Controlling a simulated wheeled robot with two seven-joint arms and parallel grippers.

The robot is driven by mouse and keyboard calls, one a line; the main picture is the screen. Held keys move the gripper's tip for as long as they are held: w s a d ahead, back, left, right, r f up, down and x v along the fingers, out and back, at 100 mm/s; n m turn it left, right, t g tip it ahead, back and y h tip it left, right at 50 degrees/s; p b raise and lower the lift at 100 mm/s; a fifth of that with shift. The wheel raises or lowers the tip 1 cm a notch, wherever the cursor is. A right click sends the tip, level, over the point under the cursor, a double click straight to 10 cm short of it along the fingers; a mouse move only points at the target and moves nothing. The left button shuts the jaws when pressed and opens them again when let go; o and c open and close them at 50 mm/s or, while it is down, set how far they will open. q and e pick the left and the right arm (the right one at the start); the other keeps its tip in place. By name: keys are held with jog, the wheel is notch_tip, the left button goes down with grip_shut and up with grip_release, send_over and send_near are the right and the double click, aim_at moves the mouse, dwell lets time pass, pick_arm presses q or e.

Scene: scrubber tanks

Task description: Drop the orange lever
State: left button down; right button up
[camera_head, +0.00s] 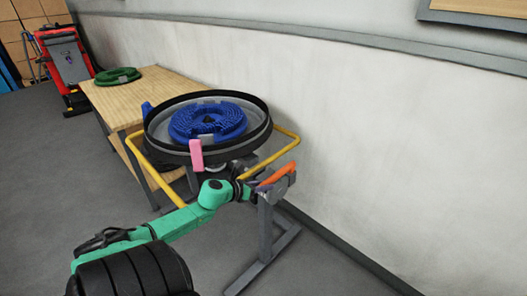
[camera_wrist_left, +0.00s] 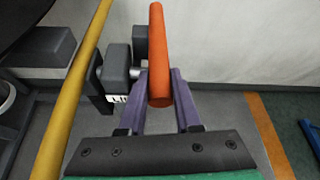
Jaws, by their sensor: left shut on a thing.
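The orange lever (camera_head: 277,174) sticks up at a slant from a grey bracket on a grey stand, to the right of the round tank. It also shows in the left wrist view (camera_wrist_left: 158,55) as a long orange bar. My left gripper (camera_wrist_left: 160,85) has its two purple fingers on either side of the lever's near end and is shut on it. In the head view my green left arm reaches from the lower left to the lever, and the gripper (camera_head: 262,186) is small there. My right gripper is not in view.
A black-rimmed tank (camera_head: 154,137) with a blue brush disc (camera_head: 208,121) stands beside the lever. A yellow tube frame (camera_head: 287,137) runs around it, close to my gripper. A wooden table (camera_head: 137,101) holds a green disc (camera_head: 117,76). A white wall is at the right; open floor lies left.

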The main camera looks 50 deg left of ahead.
pick_arm(q)
jog(key=c, duration=0.6)
grip_release()
jog(key=shift+f, duration=0.15)
jog(key=p+v, duration=0.2)
jog(key=v, duration=1.2)
jog(key=shift+s, duration=0.25)
jog(key=shift+a, duration=0.15)
